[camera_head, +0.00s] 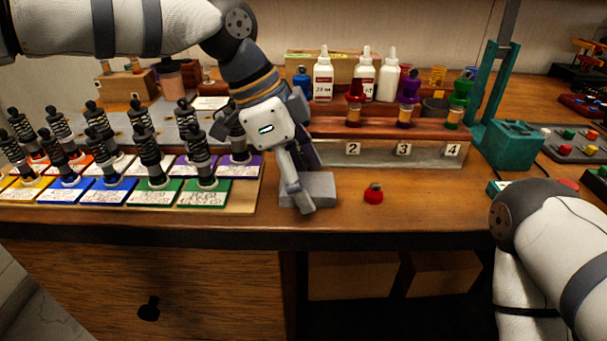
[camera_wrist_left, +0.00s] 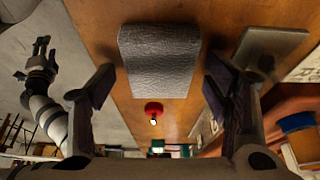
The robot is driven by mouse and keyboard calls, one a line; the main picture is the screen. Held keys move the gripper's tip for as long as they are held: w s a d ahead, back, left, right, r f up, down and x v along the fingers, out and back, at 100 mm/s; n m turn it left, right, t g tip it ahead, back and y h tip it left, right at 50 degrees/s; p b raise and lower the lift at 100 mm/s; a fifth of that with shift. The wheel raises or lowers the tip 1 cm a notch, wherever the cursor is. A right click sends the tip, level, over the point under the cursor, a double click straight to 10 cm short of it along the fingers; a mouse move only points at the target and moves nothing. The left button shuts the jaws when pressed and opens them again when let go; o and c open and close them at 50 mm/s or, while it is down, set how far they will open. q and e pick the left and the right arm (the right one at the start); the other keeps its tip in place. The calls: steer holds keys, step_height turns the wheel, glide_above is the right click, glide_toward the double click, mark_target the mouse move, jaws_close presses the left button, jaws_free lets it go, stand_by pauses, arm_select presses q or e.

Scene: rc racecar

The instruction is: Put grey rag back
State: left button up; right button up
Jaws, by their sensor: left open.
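The grey rag (camera_head: 322,188) lies as a folded block near the front edge of the wooden bench. My left gripper (camera_head: 300,192) points down at it and partly covers its left side in the head view. In the left wrist view the textured rag (camera_wrist_left: 160,60) shows between and beyond the two spread fingers of my open left gripper (camera_wrist_left: 158,90). No grip on it shows. My right gripper (camera_wrist_left: 36,62) shows small at the left of the left wrist view; its jaw opening is unclear. It is outside the head view.
A small red-capped item (camera_head: 373,195) lies right of the rag. Behind are a numbered rack (camera_head: 385,152), white bottles (camera_head: 388,75) and a teal stand (camera_head: 510,145). Black shock absorbers stand on coloured cards (camera_head: 150,195) at left. The bench front right of the red item is clear.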

arm_select(q)
steer(key=shift+r, duration=0.1)
steer(key=v, duration=1.2)
